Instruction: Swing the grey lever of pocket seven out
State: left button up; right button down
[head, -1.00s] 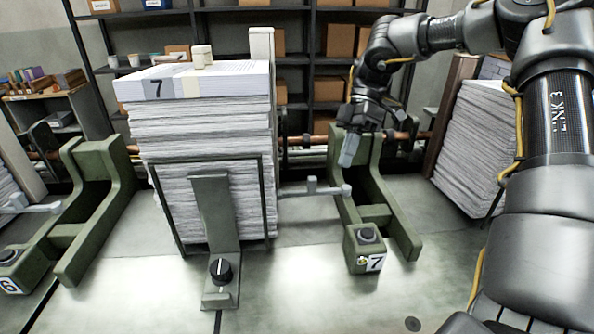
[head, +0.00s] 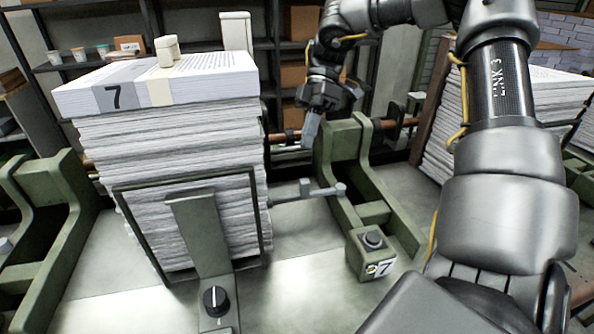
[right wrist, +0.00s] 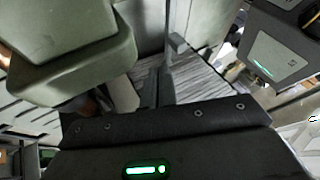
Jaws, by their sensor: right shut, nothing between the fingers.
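The tall paper stack (head: 175,135) marked 7 stands in its green pocket frame (head: 265,215). The grey lever (head: 310,192) sticks out from the stack's right side, with its round knob end near the green bracket (head: 345,150). The box with a 7 label (head: 370,255) sits at the bracket's front. My right gripper (head: 308,142) is shut and empty, pointing down above and behind the lever, apart from it. In the right wrist view a green block (right wrist: 70,60) fills the upper left, and a grey upright part (right wrist: 177,43), which may be the lever, shows near paper. My left gripper is not in view.
Another green bracket (head: 45,200) stands left of the stack. A second paper stack (head: 545,95) stands behind my right arm. Shelves with boxes line the back. A black knob (head: 215,300) sits in front of the stack. The bench between the stack and right bracket is fairly clear.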

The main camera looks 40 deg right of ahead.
aim_at(307, 190)
jog(key=x, duration=0.9)
jog(key=shift+a+f+p, duration=0.3)
jog(key=shift+p, duration=0.1)
jog(key=shift+s, duration=0.1)
